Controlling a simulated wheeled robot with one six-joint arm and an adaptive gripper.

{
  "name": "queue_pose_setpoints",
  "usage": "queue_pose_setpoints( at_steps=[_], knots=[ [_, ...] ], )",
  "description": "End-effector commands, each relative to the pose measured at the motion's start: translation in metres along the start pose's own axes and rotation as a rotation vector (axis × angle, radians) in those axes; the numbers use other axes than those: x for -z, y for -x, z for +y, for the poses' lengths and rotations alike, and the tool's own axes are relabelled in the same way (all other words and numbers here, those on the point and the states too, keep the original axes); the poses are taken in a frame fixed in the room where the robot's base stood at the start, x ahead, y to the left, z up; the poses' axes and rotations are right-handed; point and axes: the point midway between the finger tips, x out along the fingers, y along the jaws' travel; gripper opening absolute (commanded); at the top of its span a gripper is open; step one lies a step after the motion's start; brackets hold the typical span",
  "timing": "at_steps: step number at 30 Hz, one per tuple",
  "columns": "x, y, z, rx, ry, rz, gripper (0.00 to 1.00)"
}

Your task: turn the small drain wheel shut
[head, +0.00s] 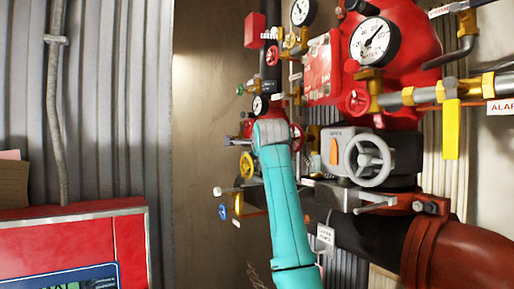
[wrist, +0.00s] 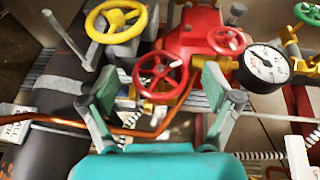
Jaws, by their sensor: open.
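In the wrist view a small red handwheel (wrist: 160,77) with open spokes sits on a brass stem, framed between my fingers. I cannot read a label naming any wheel as the drain wheel. My gripper (wrist: 160,84) is open and empty, with one grey-green finger to each side of this red wheel. No contact shows, and the depth gap is hard to judge. In the head view my teal arm hides the gripper and part of the valves behind it. A yellow wheel (head: 247,165) and a blue wheel (head: 223,211) show left of the arm.
A copper pipe (wrist: 125,128) runs below. In the head view, a large grey handwheel (head: 370,160) is right of my arm; a red panel (head: 70,245) is left.

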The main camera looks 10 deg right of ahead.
Motion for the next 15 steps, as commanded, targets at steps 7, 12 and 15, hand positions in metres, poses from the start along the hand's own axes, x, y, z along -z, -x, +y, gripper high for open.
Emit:
queue_pose_setpoints(
  at_steps=[7, 12, 15],
  knots=[
    [0.000, -0.018, 0.000, 0.000, 0.000, 0.000, 0.88],
    [0.000, -0.020, 0.000, 0.001, 0.000, 0.000, 0.88],
    [0.000, -0.020, 0.000, 0.001, 0.000, 0.000, 0.88]
  ],
)
